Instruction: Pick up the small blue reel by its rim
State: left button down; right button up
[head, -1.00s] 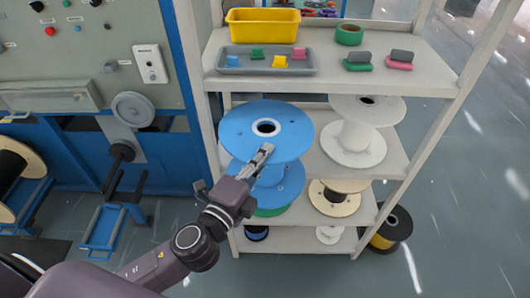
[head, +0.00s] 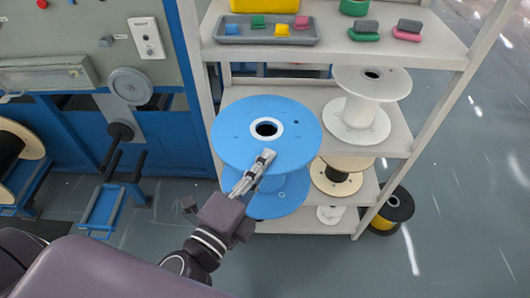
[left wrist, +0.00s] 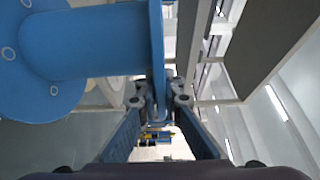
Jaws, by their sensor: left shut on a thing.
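The blue reel (head: 240,148) has a wide upper flange with a white-ringed hole, and its lower flange (head: 285,198) shows below. My left gripper (head: 266,156) is shut on the near rim of the upper flange. In the left wrist view the fingers (left wrist: 158,105) clasp the thin blue flange edge, with the reel's blue core (left wrist: 90,40) to the left. The reel appears in front of the shelf rack and hides part of its lower shelves. Whether its underside touches anything is hidden. My right gripper is not in view.
The white rack (head: 425,50) holds a white reel (head: 360,115), a tan reel (head: 335,178) and a grey tray (head: 262,36) of coloured blocks. A yellow-black reel (head: 393,212) stands on the floor at right. A blue machine is at left. The floor in front is clear.

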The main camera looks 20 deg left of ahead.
aim_at(271, 175)
pick_arm(q)
jog(key=shift+s+d+r+p, duration=0.15)
jog(key=shift+s+d, duration=0.1)
jog(key=shift+s, duration=0.7)
jog(key=shift+s+d+f+p, duration=0.1)
jog(key=shift+s+d, duration=0.2)
jog(key=shift+s, duration=0.65)
jog(key=shift+s+d+r+p, duration=0.15)
jog(key=shift+s+d, duration=0.1)
jog(key=shift+s, duration=0.7)
